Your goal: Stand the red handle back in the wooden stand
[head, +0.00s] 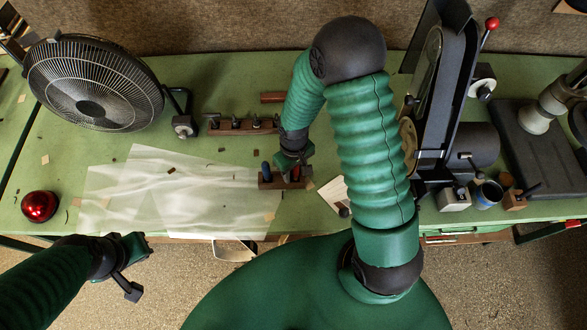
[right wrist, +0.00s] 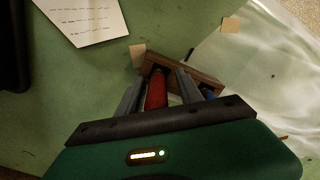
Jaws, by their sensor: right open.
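The wooden stand (head: 267,182) is a small brown block on the green bench, and it also shows in the right wrist view (right wrist: 205,82). The red handle (right wrist: 156,92) lies between the two fingers of my right gripper (right wrist: 158,92), with its dark far end over the stand. It looks upright at the stand, but its seat is hidden. My right gripper (head: 292,172) is open around the red handle, low over the stand. A blue handle (head: 266,169) stands at the stand's left end. My left gripper (head: 132,262) is empty off the bench's front edge; its finger gap is unclear.
Translucent sheets (head: 150,195) cover the bench to the left, near a red dome (head: 40,206). A fan (head: 92,85) stands back left. A belt sander (head: 450,110) is close right of my right arm.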

